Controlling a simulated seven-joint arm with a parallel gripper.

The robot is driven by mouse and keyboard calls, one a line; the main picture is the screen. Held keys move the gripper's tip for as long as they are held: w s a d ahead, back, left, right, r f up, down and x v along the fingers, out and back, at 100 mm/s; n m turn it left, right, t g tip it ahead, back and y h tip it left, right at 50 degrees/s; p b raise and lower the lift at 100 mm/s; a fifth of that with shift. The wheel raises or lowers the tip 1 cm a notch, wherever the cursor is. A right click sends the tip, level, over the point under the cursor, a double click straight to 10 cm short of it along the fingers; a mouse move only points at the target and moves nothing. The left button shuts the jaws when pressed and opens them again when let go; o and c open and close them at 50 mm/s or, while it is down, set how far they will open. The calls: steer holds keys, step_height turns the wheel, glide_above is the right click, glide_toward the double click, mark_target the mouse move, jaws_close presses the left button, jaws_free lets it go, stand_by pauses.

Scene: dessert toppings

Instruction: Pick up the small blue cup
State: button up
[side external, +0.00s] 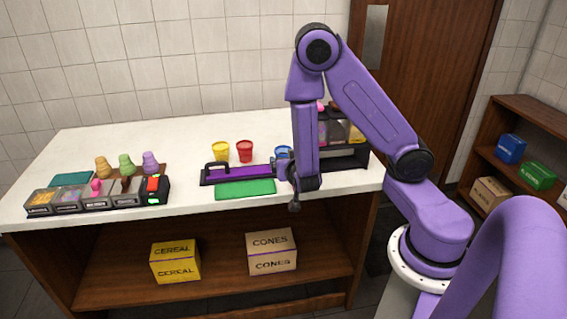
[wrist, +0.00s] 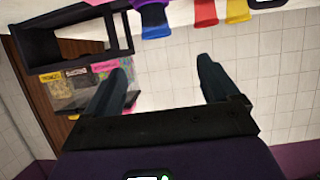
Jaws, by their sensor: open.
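The small blue cup (side external: 282,151) stands on the white counter (side external: 105,143), partly hidden behind my arm in the side view. In the wrist view the blue cup (wrist: 155,17) is at the top edge, cut off by the frame.
A red cup (side external: 244,151) and a yellow cup (side external: 221,151) stand left of the blue cup. A dark tray with a purple inside (side external: 240,173) and a green mat (side external: 245,188) lie in front. A dark dispenser rack (side external: 345,158) stands right, behind my arm. Topping containers (side external: 98,196) sit far left.

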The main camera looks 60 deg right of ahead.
glide_toward(282, 149)
steer(key=shift+w+d+f, duration=0.4)
steer(key=shift+w+f, duration=0.15)
steer(key=shift+w, duration=0.2)
steer(key=x, duration=0.4)
steer(key=shift+s+d, duration=0.2)
steer(key=shift+d, duration=0.15)
steer(key=shift+w+d+f, duration=0.2)
steer(key=shift+w+d, duration=0.2)
steer(key=shift+w, duration=0.05)
steer(key=shift+c, duration=0.3)
steer(key=c, duration=1.1)
steer(key=shift+c, duration=0.2)
